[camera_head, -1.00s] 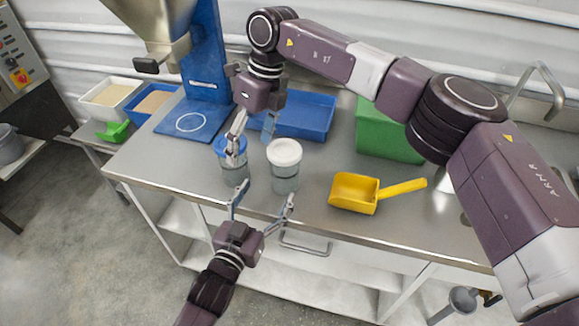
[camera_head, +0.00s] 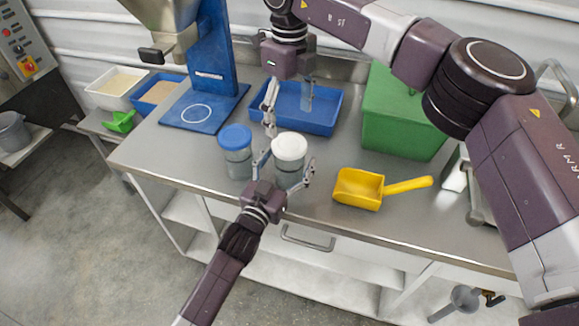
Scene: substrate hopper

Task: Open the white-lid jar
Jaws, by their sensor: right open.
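The white-lid jar (camera_head: 290,162) stands upright on the steel table with its white lid (camera_head: 289,147) on. My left gripper (camera_head: 287,164) reaches in from the front, with its open fingers on either side of the jar's body; whether they touch it cannot be told. My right gripper (camera_head: 289,106) is open and empty above the table behind the jar, with one fingertip just behind and left of the lid. A blue-lid jar (camera_head: 237,153) stands upright close by on the left.
A yellow scoop (camera_head: 358,188) lies right of the jars. A blue tray (camera_head: 326,118) and a green box (camera_head: 400,125) stand behind. A blue stand base (camera_head: 190,117) is at the left rear. The table's front edge is close to the jars.

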